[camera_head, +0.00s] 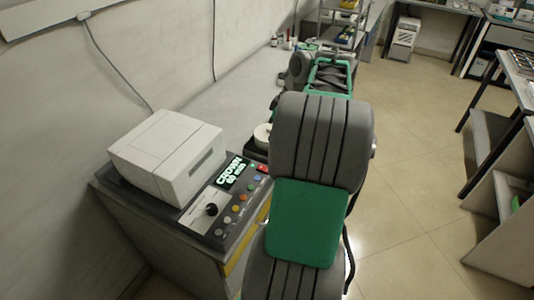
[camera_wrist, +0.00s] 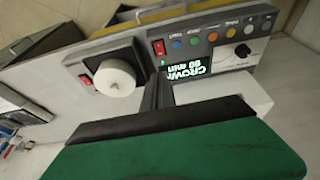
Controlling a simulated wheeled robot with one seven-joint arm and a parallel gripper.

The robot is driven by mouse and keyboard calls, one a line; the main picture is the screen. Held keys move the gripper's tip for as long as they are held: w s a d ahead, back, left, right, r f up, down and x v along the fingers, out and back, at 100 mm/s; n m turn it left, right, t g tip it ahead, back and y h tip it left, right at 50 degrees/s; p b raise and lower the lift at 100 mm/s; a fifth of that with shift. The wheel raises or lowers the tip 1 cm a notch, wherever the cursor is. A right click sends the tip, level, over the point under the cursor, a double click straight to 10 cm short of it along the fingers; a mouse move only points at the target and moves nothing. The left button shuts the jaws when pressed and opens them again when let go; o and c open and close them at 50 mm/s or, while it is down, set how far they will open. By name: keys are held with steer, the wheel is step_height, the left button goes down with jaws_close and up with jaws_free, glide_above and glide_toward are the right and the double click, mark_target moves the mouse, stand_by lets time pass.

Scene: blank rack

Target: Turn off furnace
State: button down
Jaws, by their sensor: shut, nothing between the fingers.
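The furnace is a white box (camera_head: 168,155) on a dark grey control panel (camera_head: 232,205). The panel has a lit green display (camera_head: 233,172) reading "CROWN 60 min", a black knob (camera_head: 211,209), several coloured buttons and a red switch (camera_head: 262,168) at its far end. The wrist view shows the panel rotated, with the red switch (camera_wrist: 159,47) beside the display (camera_wrist: 187,65). My gripper (camera_wrist: 159,80) is shut and empty. Its dark fingers point toward the panel near the red switch and display; I cannot tell whether they touch it. My arm hides the gripper in the head view.
A second device with a white round part (camera_wrist: 115,78) and its own red switch (camera_wrist: 85,80) stands beside the panel. The wall (camera_head: 60,150) is close on the left. The tiled floor (camera_head: 420,170) is open on the right, before a black-legged table (camera_head: 500,90).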

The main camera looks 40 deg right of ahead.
mark_target(262, 166)
steer(key=x, duration=0.9)
steer(key=p+x, duration=0.1)
steer(key=x, duration=0.3)
steer(key=shift+s+f, duration=0.25)
steer(key=shift+f, duration=0.1)
steer(key=shift+d, duration=0.1)
